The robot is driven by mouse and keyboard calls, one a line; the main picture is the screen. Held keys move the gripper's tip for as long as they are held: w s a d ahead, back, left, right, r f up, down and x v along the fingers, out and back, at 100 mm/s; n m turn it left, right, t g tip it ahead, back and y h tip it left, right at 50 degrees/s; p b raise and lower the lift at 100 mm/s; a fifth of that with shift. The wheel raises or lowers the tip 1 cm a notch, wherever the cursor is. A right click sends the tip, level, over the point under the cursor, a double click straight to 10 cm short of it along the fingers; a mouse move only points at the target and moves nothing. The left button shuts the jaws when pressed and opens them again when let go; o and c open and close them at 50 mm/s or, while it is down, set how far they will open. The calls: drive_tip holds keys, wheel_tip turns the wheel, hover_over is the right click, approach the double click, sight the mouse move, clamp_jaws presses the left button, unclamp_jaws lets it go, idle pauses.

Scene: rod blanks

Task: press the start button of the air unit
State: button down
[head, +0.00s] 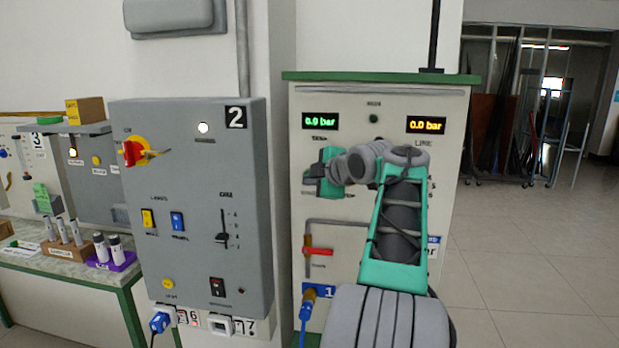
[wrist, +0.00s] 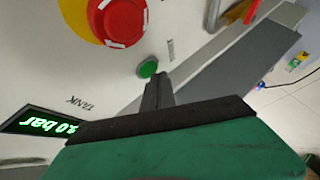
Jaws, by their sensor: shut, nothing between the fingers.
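The air unit (head: 340,100) is a cream cabinet with a green top in the head view. Its green start button (wrist: 148,68) shows in the wrist view, just beyond the fingertips and below a red mushroom button (wrist: 118,20) on a yellow plate. My gripper (wrist: 156,76) is shut and empty. Its tips are at or very close to the green button's edge; I cannot tell whether they touch. In the head view my gripper (head: 325,172) is at the panel's left side and hides both buttons.
The unit's tank display (head: 319,121) reads 0.0 bar in green; the line display (head: 426,125) is orange. A red-handled valve (head: 318,251) and blue hose (head: 304,325) are below. Grey panel 2 (head: 195,190) stands left. Open floor (head: 530,240) lies right.

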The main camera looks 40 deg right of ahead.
drive_tip(key=shift+w+d, duration=0.25)
drive_tip(key=shift+d, duration=0.1)
idle(0.5)
drive_tip(key=shift+s+a+b, duration=0.45)
drive_tip(key=shift+a+b, duration=0.15)
drive_tip(key=s+a+b, duration=0.1)
drive_tip(key=a+b, duration=0.1)
drive_tip(key=s+a+b, duration=0.1)
drive_tip(key=s+a, duration=0.1)
drive_tip(key=shift+b, duration=0.35)
